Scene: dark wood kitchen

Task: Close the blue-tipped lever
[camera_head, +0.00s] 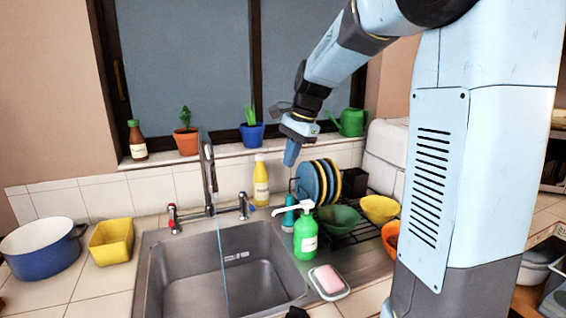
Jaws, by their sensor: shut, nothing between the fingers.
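The faucet (209,172) stands behind the sink, with a lever on each side of its spout. The blue-tipped lever (245,206) is on the right side. The red-tipped lever (174,219) is on the left side. A thin stream of water (223,260) runs from the spout down into the sink. My gripper (290,158) is shut and empty. It points down in the air, above and to the right of the blue-tipped lever and apart from it.
A yellow bottle (261,182) stands right of the blue-tipped lever. A green soap dispenser (305,235), a soap dish (328,284) and a dish rack with plates (318,184) are further right. The sink (180,262) is empty of dishes. A blue pot (42,252) stands left.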

